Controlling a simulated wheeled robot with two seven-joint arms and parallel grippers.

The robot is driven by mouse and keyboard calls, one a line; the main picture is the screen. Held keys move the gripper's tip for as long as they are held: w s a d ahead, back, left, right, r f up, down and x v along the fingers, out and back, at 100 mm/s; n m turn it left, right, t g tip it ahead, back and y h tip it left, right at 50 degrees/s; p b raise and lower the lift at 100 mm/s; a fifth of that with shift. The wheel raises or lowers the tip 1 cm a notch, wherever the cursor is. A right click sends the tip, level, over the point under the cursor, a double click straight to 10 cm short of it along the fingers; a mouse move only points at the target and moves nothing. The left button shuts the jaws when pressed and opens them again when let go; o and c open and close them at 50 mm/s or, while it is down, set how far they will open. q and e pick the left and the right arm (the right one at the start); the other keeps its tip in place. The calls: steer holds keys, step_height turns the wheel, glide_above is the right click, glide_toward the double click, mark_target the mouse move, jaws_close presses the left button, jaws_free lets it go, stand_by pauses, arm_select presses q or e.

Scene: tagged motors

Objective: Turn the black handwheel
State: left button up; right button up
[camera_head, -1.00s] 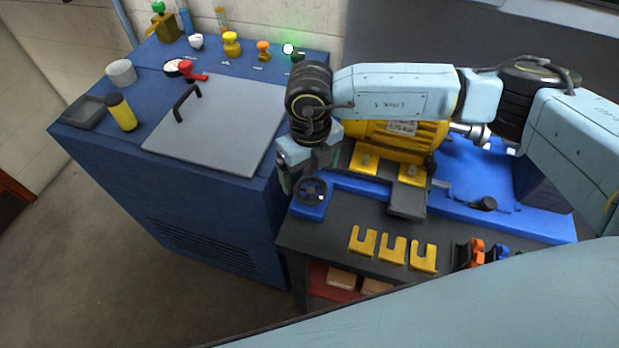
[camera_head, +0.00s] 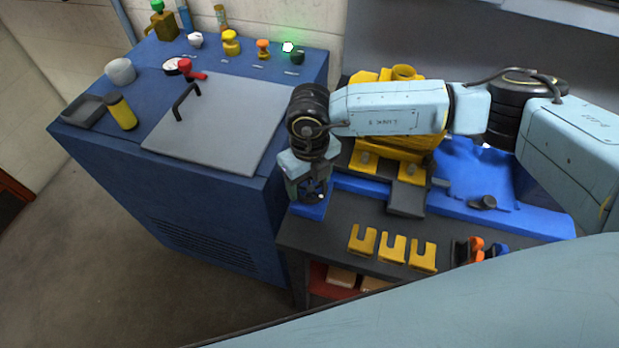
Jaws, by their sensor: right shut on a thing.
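The black handwheel (camera_head: 318,194) sits on a small blue block (camera_head: 311,211) at the left end of the dark bench. My right gripper (camera_head: 309,193) reaches down onto the handwheel from above, its fingers at the wheel's rim, and is shut on it. The fingers and wrist hide part of the wheel. A small light-coloured spot shows on the wheel's right side. My left gripper is not in view.
The yellow motor (camera_head: 410,150) stands on the blue base (camera_head: 470,185) behind my right arm. Several yellow slotted shims (camera_head: 392,248) lie on the bench front. A blue cabinet (camera_head: 200,190) with a grey lid (camera_head: 225,120) and knobs stands close on the left.

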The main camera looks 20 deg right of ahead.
mark_target(309, 187)
steer(key=shift+f+n+b, duration=0.1)
steer(key=shift+n+b, duration=1.15)
steer(key=shift+n, duration=0.05)
steer(key=shift+a+n+b, duration=0.1)
steer(key=shift+n+b, duration=1.15)
steer(key=shift+n, duration=0.35)
steer(key=shift+c, duration=0.2)
steer(key=shift+o, duration=0.2)
steer(key=shift+r, duration=0.2)
steer(key=o, duration=1)
steer(key=shift+c, duration=0.2)
step_height(309, 187, up, 13)
steer(key=shift+r, duration=0.15)
steer(key=shift+s, duration=0.1)
